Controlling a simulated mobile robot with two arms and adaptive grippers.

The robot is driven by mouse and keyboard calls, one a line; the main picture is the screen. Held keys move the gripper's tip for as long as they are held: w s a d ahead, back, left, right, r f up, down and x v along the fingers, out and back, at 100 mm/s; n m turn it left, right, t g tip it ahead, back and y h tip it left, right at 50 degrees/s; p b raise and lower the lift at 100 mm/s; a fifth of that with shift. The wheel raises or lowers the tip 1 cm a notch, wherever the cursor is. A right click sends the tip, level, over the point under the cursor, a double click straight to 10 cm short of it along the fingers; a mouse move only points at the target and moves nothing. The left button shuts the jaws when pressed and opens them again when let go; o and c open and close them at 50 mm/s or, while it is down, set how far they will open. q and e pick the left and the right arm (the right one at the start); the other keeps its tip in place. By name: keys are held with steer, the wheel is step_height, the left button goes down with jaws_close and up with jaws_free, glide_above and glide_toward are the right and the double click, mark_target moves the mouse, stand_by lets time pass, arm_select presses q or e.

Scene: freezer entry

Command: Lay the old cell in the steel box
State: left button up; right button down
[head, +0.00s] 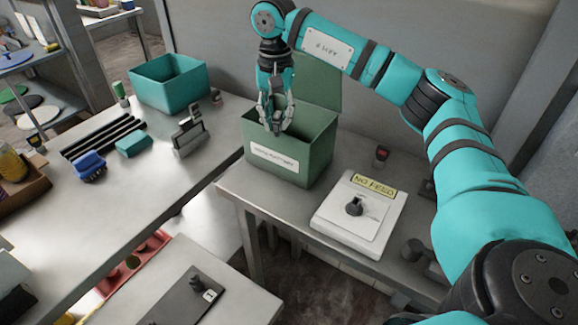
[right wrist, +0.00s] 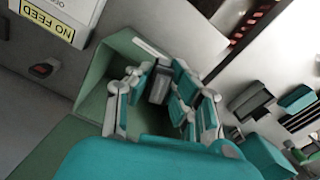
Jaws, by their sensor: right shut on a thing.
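The steel box (head: 317,163) is green, with a white label on its front and its lid raised at the back. It stands on the grey bench and also shows in the right wrist view (right wrist: 92,103). My right gripper (head: 275,126) points down over the box's open top, near its front left. In the right wrist view my right gripper (right wrist: 160,88) is shut on a small grey block, seemingly the old cell (right wrist: 159,86). The fingers hide much of it, and it can hardly be made out in the head view. My left gripper is out of view.
A white panel with a black knob and a "NO FEED" label (head: 373,186) lies right of the box. A small red-topped device (head: 382,153) sits behind it. On the left table are a teal bin (head: 168,88), a grey stand (head: 189,135), dark rods and a blue brush.

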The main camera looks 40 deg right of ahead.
steer(key=w+d+f+m+b, duration=0.1)
steer(key=w+d+m+b, duration=0.1)
steer(key=d+m+b, duration=0.25)
steer(key=shift+n, duration=0.35)
steer(key=f, duration=0.7)
steer(key=d+f, duration=0.1)
steer(key=f, duration=0.2)
steer(key=shift+s+f+p, duration=0.15)
steer(key=shift+f+p, duration=0.2)
steer(key=shift+f, duration=0.05)
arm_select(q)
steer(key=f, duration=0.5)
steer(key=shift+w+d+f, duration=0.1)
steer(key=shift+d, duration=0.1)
arm_select(e)
steer(key=shift+d+f, duration=0.1)
steer(key=shift+f, duration=0.2)
steer(key=shift+f, duration=0.6)
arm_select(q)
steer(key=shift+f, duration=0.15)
arm_select(e)
steer(key=c, duration=1.2)
jaws_free()
